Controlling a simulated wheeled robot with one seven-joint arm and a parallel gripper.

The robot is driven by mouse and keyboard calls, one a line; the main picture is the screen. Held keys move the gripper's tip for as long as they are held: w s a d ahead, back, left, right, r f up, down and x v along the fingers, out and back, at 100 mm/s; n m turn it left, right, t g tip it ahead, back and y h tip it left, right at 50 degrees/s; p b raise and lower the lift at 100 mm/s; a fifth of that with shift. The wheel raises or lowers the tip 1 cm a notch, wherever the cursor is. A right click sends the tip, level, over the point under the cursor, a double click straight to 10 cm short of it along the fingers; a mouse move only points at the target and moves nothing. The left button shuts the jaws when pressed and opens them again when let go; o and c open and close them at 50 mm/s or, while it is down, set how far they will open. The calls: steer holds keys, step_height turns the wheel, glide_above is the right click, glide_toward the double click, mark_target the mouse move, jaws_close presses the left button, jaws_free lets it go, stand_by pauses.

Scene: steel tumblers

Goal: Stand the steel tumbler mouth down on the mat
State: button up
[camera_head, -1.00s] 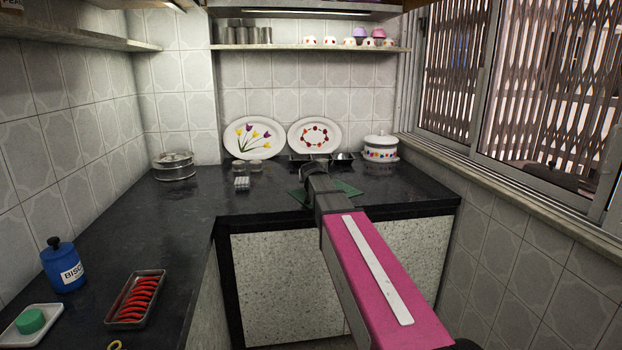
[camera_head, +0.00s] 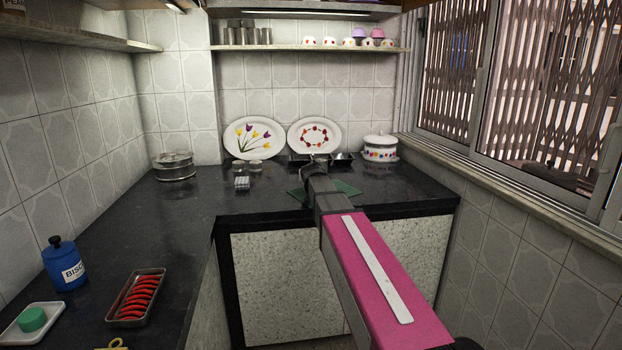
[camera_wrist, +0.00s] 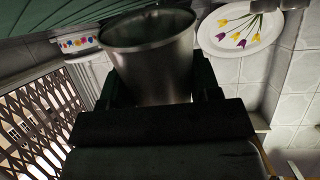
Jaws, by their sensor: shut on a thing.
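The steel tumbler (camera_wrist: 155,65) is between the two dark fingers of my gripper (camera_wrist: 155,82) in the wrist view, and they are shut on it. The wrist picture is upside down; the tumbler's wide open rim is at the picture's top, so its mouth faces down. The green mat (camera_wrist: 45,14) fills the upper left of that view, on the rim's side. I cannot tell whether the rim touches it. In the head view the mat (camera_head: 346,189) shows on the back counter beside my arm, which hides the tumbler and fingertips.
Two plates (camera_head: 254,138) (camera_head: 314,134) lean on the back wall, with a white flowered pot (camera_head: 380,148) to the right.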

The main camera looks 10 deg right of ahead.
steer(key=shift+s+f+g, duration=0.15)
steer(key=shift+f+g, duration=0.15)
steer(key=shift+f, duration=1)
steer(key=o, duration=1.3)
steer(key=shift+o, duration=0.2)
steer(key=shift+w+r, duration=0.25)
steer(key=shift+r, duration=6.1)
